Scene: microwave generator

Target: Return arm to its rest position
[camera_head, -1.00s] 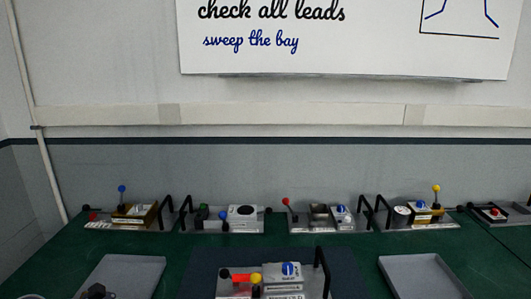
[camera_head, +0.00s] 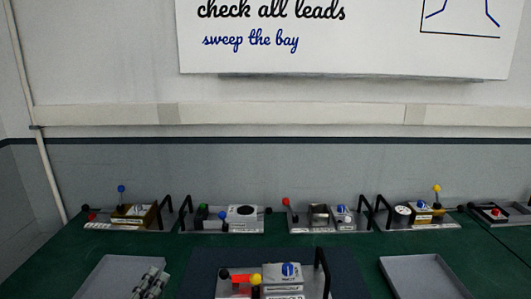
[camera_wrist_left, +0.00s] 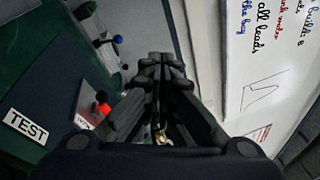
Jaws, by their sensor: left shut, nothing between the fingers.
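My left gripper (camera_head: 150,284) shows at the bottom left of the head view, in front of the left grey tray (camera_head: 102,268). In the left wrist view my left gripper (camera_wrist_left: 160,62) fills the middle, its dark fingers together with nothing between them. The fingers are clear of the table and the devices. My right gripper is in neither view.
A device with a red lever and yellow knob (camera_head: 270,278) stands on a dark mat front centre. Several devices line the back of the green table, including one with a blue-knobbed lever (camera_head: 122,205). An empty grey tray (camera_head: 425,277) lies right. A whiteboard (camera_head: 345,45) hangs above.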

